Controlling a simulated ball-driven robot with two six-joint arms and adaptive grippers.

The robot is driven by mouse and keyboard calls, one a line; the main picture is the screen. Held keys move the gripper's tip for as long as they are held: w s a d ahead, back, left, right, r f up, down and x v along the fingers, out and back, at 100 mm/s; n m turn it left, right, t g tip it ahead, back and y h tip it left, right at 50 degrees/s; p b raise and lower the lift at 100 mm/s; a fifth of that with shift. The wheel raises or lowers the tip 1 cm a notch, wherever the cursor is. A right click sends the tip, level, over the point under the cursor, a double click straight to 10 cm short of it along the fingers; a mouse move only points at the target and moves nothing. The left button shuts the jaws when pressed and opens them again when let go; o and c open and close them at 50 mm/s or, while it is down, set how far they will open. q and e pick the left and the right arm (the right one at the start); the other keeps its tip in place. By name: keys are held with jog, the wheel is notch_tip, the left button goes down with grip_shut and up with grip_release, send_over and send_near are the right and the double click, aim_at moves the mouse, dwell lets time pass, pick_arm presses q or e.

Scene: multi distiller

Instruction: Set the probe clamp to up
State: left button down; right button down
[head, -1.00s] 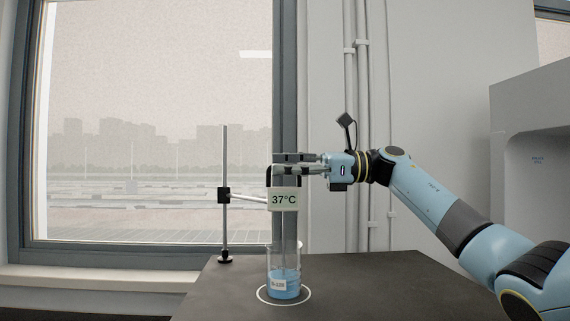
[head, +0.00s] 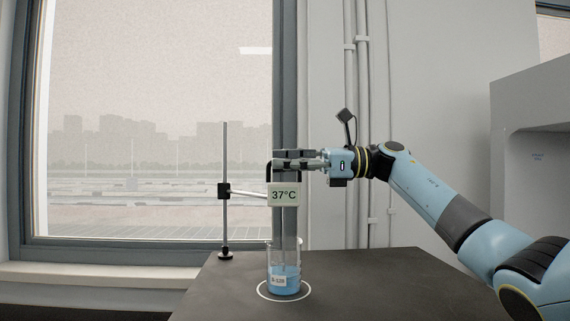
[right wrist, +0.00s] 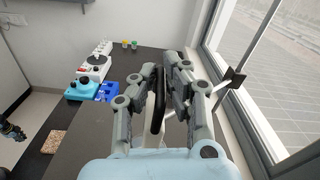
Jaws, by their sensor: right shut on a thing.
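A display box reading 37°C (head: 284,196) has a black loop handle (head: 269,172) on top. A thin arm (head: 249,192) joins it to the black clamp block (head: 224,190) on an upright rod (head: 225,150). My right gripper (head: 280,159) is shut on the handle, whose black bar (right wrist: 158,100) shows between the fingers in the right wrist view. A glass beaker (head: 285,285) of blue liquid stands directly below the display, inside a white ring on the table. The probe's lower end is hard to make out there.
The dark table (head: 350,285) is clear right of the beaker. The right wrist view shows a blue device (right wrist: 85,90), a white device (right wrist: 97,64) and small coloured cups (right wrist: 130,44) further along the table. A window stands behind the rod.

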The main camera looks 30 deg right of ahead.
notch_tip(320, 180, up, 14)
jog(key=p, duration=0.3)
jog(key=shift+f+p, duration=0.2)
jog(key=shift+p, duration=0.2)
jog(key=c, duration=1.5)
grip_release()
jog(key=shift+d, duration=0.1)
jog(key=shift+o, duration=0.5)
jog(key=shift+f, duration=0.1)
jog(key=shift+d, duration=0.1)
jog(key=v, duration=1.1)
jog(key=shift+s+d, duration=0.2)
jog(key=shift+d, duration=0.15)
jog(key=shift+f, duration=0.1)
